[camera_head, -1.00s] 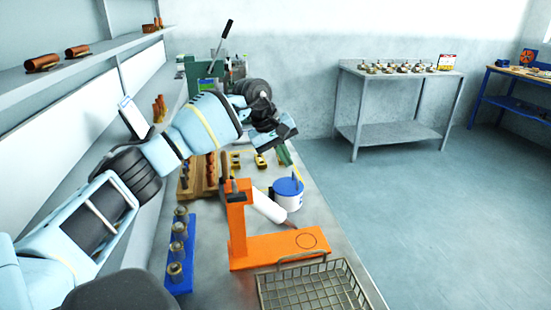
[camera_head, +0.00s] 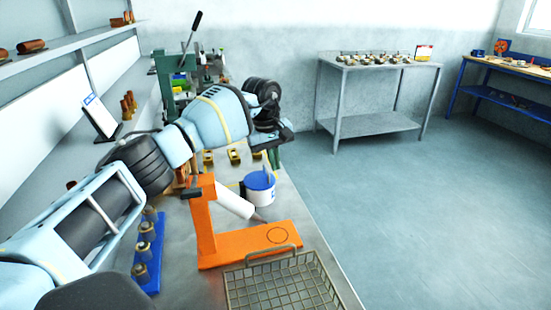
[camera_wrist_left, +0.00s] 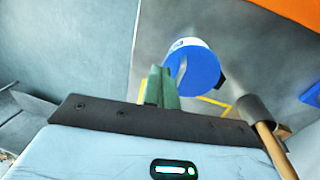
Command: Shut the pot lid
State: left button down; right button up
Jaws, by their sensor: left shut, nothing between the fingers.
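I cannot tell whether the lid is fully seated. My left gripper (camera_head: 275,159) has green fingers, shut and empty, just beyond and above the pot. In the left wrist view the shut fingers (camera_wrist_left: 161,88) point toward the pot's left side and overlap it slightly. My right gripper is not in view.
An orange stand (camera_head: 245,243) and a white tube (camera_head: 233,201) lie close before the pot. A wire basket (camera_head: 283,287) is at the front, and a blue rack (camera_head: 148,262) at the left. Yellow-black pieces (camera_head: 233,157) lie behind. Open floor is to the right.

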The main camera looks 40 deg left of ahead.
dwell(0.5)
pick_arm(q)
notch_tip(320, 180, up, 8)
jog(key=s, duration=0.1)
jog(key=shift+a+f, duration=0.2)
jog(key=shift+a, duration=0.15)
